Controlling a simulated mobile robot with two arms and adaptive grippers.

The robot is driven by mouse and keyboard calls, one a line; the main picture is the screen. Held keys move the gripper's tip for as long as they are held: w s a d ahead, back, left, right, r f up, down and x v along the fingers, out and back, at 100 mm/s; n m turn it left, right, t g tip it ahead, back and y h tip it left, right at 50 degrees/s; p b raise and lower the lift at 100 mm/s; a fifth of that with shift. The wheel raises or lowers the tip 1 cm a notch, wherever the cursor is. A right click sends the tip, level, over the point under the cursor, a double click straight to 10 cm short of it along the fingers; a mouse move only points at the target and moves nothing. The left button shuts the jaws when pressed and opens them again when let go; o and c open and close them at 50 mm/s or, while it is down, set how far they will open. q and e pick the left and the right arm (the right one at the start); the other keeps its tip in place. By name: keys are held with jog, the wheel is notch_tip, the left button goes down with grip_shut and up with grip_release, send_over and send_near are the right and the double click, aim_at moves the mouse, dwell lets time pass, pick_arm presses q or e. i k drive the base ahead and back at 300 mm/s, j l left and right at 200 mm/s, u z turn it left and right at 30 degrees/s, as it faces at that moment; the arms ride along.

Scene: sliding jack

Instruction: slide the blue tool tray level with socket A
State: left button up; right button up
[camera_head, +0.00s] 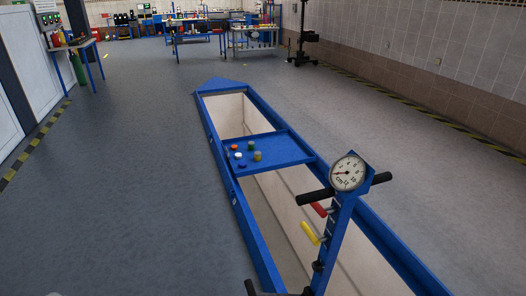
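The blue tool tray (285,150) lies across the long blue-framed pit (262,248), spanning from its left rail to its right rail. Several small round pieces in orange, green, white, yellow and blue stand on its left half. No piece or place can be made out as socket A; any lettering is too small to read. Neither of my grippers can be made out in the head view, and nothing is seen touching the tray.
A blue jack column with a round gauge (347,173), black handlebars, and red and yellow levers stands over the near pit. The pit is open before and behind the tray. Grey floor (120,190) is clear on both sides. Workbenches (195,30) stand far back.

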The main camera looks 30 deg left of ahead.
aim_at(281, 149)
jog(key=j+u, duration=0.15)
jog(key=u, duration=0.15)
jog(key=j+u, duration=0.15)
jog(key=u, duration=0.2)
jog(key=i+j+u, duration=0.4)
jog(key=i+j, duration=0.3)
jog(key=i+j+u, duration=0.4)
jog(key=i+j, duration=0.2)
jog(key=i, duration=0.2)
jog(key=i+u, duration=0.3)
jog(key=i, duration=1.45)
jog(key=i+z, duration=0.15)
jog(key=i, duration=0.65)
jog(key=i+j+z, duration=0.15)
jog(key=i, duration=0.6)
jog(key=j, duration=0.05)
